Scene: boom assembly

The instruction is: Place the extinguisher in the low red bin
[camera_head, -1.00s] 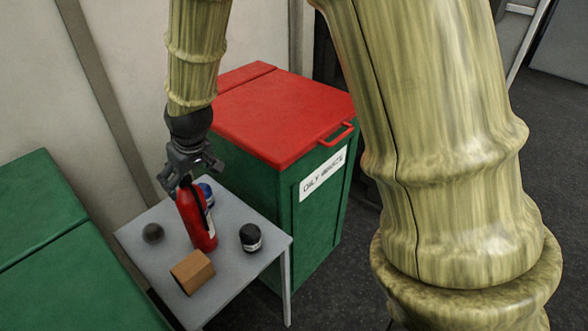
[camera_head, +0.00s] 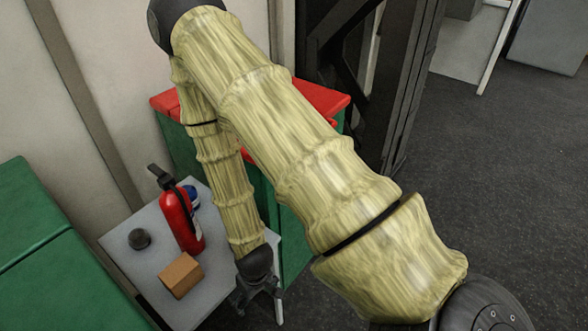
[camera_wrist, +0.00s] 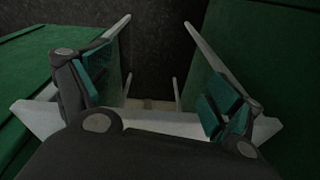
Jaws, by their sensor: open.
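The red extinguisher (camera_head: 180,220), with a black handle on top, stands upright on the small grey table in the head view. My gripper (camera_head: 255,300) is at the table's right front edge, to the right of and apart from the extinguisher. In the wrist view my gripper's fingers (camera_wrist: 160,90) are spread, with nothing seen between them. A green cabinet with a red lid (camera_head: 325,97) stands behind the table, partly hidden by my arm. No separate low red bin shows.
The grey table (camera_head: 215,285) also holds a brown block (camera_head: 180,275), a dark ball (camera_head: 139,239) and a blue-topped item (camera_head: 192,195) behind the extinguisher. Green boxes (camera_head: 40,240) stand at left. The floor at right (camera_head: 500,180) is open.

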